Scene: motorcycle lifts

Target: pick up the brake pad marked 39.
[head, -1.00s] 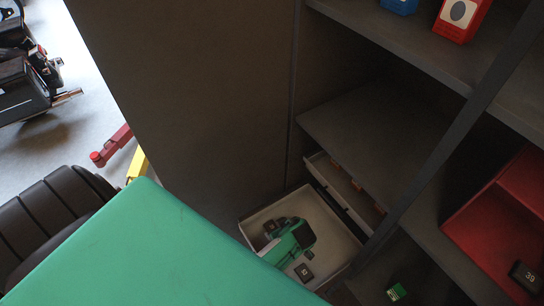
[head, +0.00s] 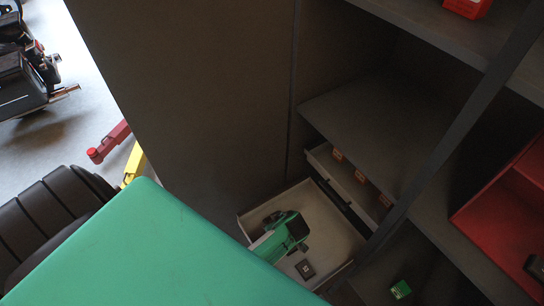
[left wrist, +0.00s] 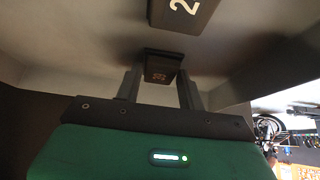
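An open drawer (head: 335,220) with a pale inside holds dark brake pads. My left gripper (left wrist: 158,80) reaches down into it, and its green body also shows in the head view (head: 270,243). In the left wrist view a dark pad (left wrist: 164,62) lies between the two spread fingers; its small label looks like 39 but is hard to read. I see no clear grip on it. A second dark pad (left wrist: 183,10), with a label showing a 2, lies farther up that view. One labelled pad (head: 305,268) shows in front of the gripper in the head view. My right gripper is not in view.
A red bin (head: 500,215) at right holds a dark labelled block (head: 535,267), cut by the frame. A green block (head: 401,289) lies on a low shelf. Another drawer (head: 345,185) holds orange pieces. Cabinet walls and a shelf (head: 370,110) surround the drawer.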

